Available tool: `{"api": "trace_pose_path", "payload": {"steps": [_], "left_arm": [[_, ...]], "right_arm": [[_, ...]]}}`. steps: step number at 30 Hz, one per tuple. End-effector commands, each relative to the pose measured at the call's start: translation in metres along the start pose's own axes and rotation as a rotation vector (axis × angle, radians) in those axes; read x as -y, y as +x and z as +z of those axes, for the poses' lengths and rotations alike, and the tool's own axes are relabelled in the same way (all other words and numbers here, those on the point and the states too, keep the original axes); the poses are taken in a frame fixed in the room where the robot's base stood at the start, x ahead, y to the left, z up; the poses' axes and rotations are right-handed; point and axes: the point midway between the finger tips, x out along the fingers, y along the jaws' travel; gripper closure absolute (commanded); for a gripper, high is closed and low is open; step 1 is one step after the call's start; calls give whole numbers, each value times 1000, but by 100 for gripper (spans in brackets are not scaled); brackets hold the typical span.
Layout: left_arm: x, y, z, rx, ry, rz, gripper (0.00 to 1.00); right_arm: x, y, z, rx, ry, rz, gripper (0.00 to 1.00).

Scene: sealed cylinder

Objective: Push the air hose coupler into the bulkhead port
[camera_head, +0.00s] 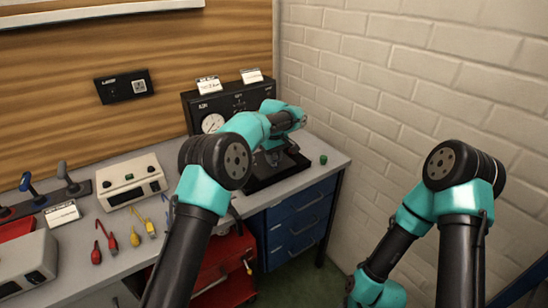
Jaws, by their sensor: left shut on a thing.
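A black gauge panel (248,101) with a round white dial stands at the back right of the bench. My left arm reaches across to it, and my left gripper (284,152) is at its right front, low over a black base plate (262,182). This gripper is shut on the air hose coupler, which is too small and too covered by the wrist to make out. The bulkhead port cannot be made out; my left forearm covers part of the panel front. My right arm hangs at the right, its gripper out of frame.
A small green piece (323,159) lies right of the base plate. A white instrument box (130,182), red and yellow tools (107,240) and a grey box (25,265) occupy the left bench. Blue drawers (298,222) are under the bench; a brick wall (400,75) bounds the right.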

Motion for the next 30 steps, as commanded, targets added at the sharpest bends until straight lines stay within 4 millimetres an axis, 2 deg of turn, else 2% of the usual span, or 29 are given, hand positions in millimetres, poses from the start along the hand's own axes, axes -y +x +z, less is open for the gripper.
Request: {"api": "trace_pose_path", "payload": {"steps": [30], "left_arm": [[0, 6, 0, 0, 0, 1, 100]], "right_arm": [[0, 0, 0, 0, 0, 0, 42]]}}
